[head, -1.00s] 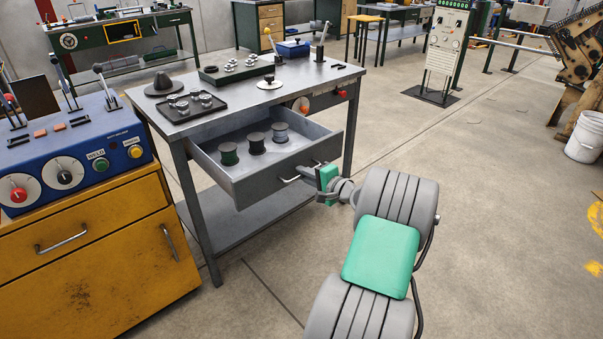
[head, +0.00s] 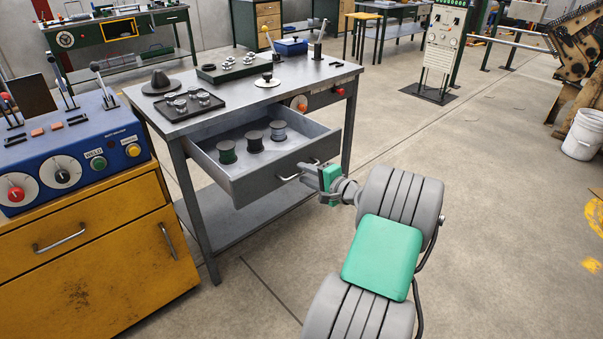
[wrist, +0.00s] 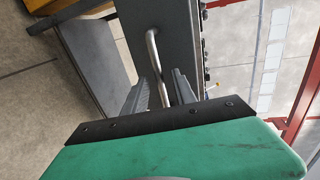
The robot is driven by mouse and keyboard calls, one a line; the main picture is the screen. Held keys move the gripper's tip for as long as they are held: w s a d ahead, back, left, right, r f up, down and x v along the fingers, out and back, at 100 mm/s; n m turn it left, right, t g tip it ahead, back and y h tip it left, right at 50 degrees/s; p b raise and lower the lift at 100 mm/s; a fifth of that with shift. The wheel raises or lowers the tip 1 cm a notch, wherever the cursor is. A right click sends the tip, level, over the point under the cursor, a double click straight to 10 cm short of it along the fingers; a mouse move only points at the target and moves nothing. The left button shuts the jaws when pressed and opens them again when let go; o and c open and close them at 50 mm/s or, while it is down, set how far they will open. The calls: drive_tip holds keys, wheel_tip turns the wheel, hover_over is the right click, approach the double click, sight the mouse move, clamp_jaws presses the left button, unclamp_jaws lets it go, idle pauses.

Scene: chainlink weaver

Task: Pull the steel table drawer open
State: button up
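The steel table (head: 205,240) stands at the left of centre in the head view. Its grey drawer (head: 235,188) is pulled well out and holds several spools (head: 255,141). A bent metal handle (head: 289,178) is on the drawer's front; it also shows as a shiny bar in the wrist view (wrist: 153,52). My gripper (head: 308,174) is at the handle. In the wrist view its two fingers (wrist: 162,86) are apart, with the handle bar running between them and a gap visible beside the bar. The fingertips are partly hidden in the head view.
A yellow cabinet (head: 95,245) with a blue control box (head: 75,155) stands close at the left. A tray of small parts (head: 185,105) and other items lie on the tabletop. The concrete floor (head: 480,230) at the right is clear up to a white bucket (head: 584,135).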

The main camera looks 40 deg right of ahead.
drive_tip(key=v, duration=0.6)
drive_tip(key=w+a+r+n+g+y+p, duration=0.1)
drive_tip(key=a+r+n+g+p, duration=0.25)
drive_tip(key=a, duration=0.55)
drive_tip(key=w+a+r+n+g+p, duration=0.1)
drive_tip(key=a+r+n+g+p, duration=0.2)
drive_tip(key=a, duration=0.6)
drive_tip(key=w+a+r+n+g+y+p, duration=0.1)
drive_tip(key=a+n+g+p, duration=0.15)
drive_tip(key=a+n, duration=0.45)
drive_tip(key=s+a+r+n+g+h+p, duration=0.1)
drive_tip(key=s+a+r+n+p, duration=0.1)
drive_tip(key=s+a, duration=0.4)
drive_tip(key=s+a+r+n+g+h+p, duration=0.1)
drive_tip(key=s+a+r+n+g+p, duration=0.1)
drive_tip(key=s+a, duration=0.4)
drive_tip(key=s+r+p, duration=0.1)
drive_tip(key=s+r, duration=0.1)
drive_tip(key=s, duration=0.2)
drive_tip(key=shift+a+h+p, duration=0.15)
drive_tip(key=shift+h+p, duration=0.15)
